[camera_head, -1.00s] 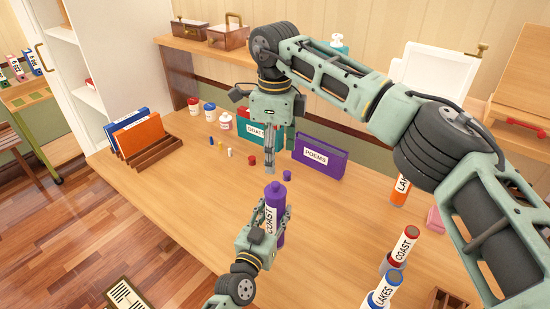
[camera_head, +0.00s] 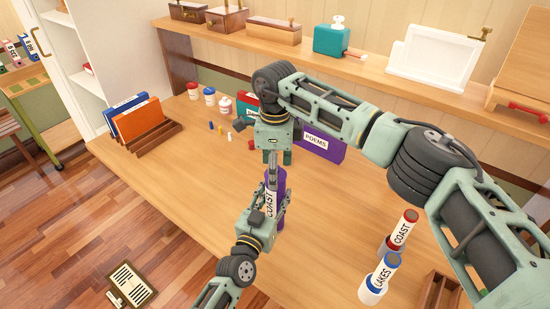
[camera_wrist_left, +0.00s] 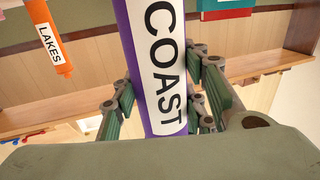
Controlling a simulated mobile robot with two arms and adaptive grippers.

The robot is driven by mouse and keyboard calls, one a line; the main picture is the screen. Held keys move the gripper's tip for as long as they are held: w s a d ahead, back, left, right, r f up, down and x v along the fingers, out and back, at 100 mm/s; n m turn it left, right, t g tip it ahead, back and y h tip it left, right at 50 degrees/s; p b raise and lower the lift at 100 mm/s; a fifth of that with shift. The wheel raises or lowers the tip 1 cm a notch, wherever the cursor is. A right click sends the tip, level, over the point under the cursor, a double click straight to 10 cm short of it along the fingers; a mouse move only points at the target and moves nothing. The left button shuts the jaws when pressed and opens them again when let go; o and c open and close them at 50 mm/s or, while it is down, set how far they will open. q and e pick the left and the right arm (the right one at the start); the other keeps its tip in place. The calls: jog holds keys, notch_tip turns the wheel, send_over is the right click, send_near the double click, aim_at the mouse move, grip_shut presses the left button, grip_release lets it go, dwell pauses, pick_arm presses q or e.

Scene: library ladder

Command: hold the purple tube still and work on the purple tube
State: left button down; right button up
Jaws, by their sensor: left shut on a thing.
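The purple tube (camera_head: 281,190) stands upright over the table's front part, with a white COAST label. My left gripper (camera_head: 276,207) is shut around it. In the left wrist view the purple tube (camera_wrist_left: 138,60) runs between the left gripper's fingers (camera_wrist_left: 165,105). My right gripper (camera_head: 273,170) points down from above, its fingers at or just above the tube's top end. The tube's top is partly hidden behind those fingers. I cannot tell whether the right fingers are open or shut, or touch the tube.
A purple POEMS box (camera_head: 322,147) stands behind, partly covered by my right arm. An orange book (camera_head: 138,124) sits in a rack at left. The table's left middle is clear.

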jog(key=shift+f, duration=0.15)
jog(key=shift+c, duration=0.2)
jog(key=c, duration=1.3)
jog(key=shift+r, duration=0.2)
jog(key=shift+r, duration=0.9)
jog(key=shift+r, duration=0.1)
jog(key=shift+r, duration=1.95)
pick_arm(q)
jog(key=c, duration=1)
grip_release()
